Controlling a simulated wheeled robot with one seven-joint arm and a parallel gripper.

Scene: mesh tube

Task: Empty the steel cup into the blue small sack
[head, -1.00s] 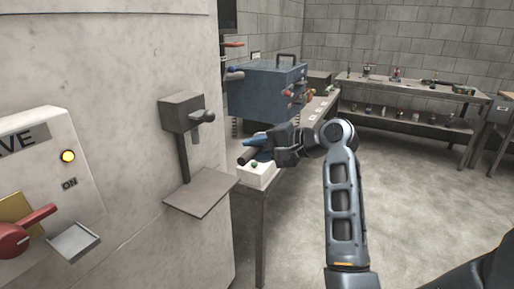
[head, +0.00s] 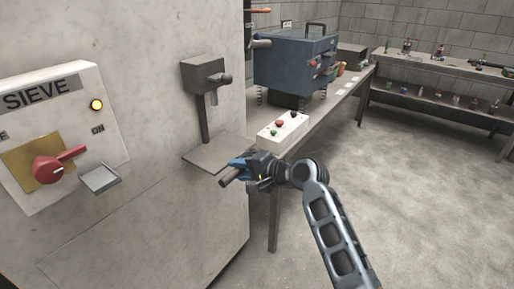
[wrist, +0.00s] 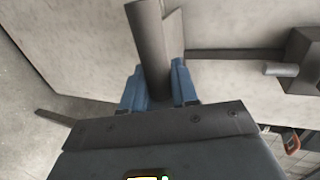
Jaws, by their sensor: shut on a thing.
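My gripper (head: 240,171) has blue fingers and is shut on a dark grey cylinder, which looks like the steel cup (head: 229,179). In the wrist view the cup (wrist: 150,50) sits between the two fingers (wrist: 158,88) and points away from the palm. It looks tilted in the head view. I cannot see its opening or contents. The gripper is in front of the pale machine wall, near the right front of a small metal shelf plate. I cannot make out a blue small sack in either view.
The plate (head: 208,158) sits below a lever spout (head: 205,75) on the machine wall. A sieve switch panel (head: 60,130) is at left. A white button box (head: 284,126) and a blue machine (head: 295,62) stand on the bench behind. The floor (head: 420,200) at right is clear.

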